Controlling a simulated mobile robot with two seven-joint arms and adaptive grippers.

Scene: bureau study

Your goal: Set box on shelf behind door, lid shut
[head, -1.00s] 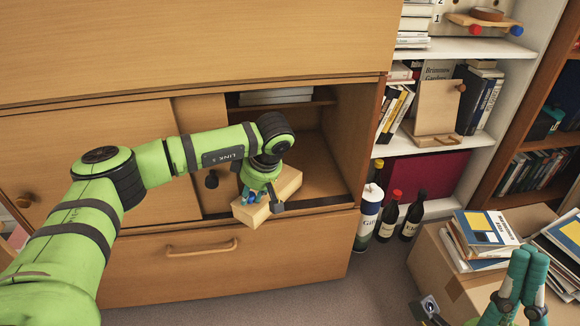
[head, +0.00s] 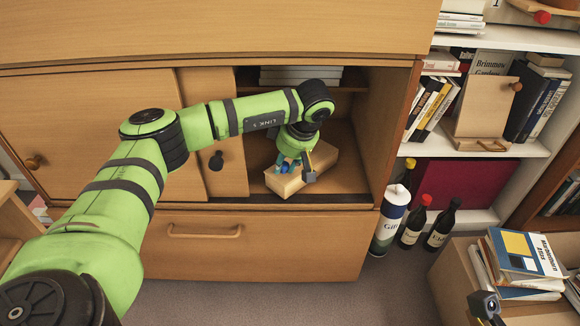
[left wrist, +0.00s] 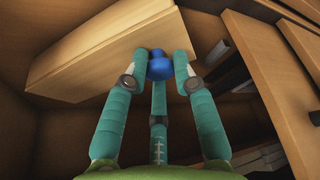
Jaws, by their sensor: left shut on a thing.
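The box (head: 284,186) is pale wood with a blue knob, at the cabinet opening in the head view. It fills the upper left of the left wrist view (left wrist: 95,58) and looks closed, with no gap showing. My left gripper (head: 290,164) is shut on the blue knob (left wrist: 160,68), which sits between its teal fingers. The box is partly inside the compartment; I cannot tell whether it touches the compartment floor (head: 345,182). The sliding door (head: 225,115) with a dark knob stands left of the opening. My right gripper's fingers are out of view.
Inside the compartment, an upper shelf holds stacked books (head: 300,76). A drawer (head: 255,255) lies below. Bottles (head: 440,226) and a white canister (head: 390,220) stand right of the cabinet. A carton (head: 455,275) with books is at lower right. The compartment's right side is free.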

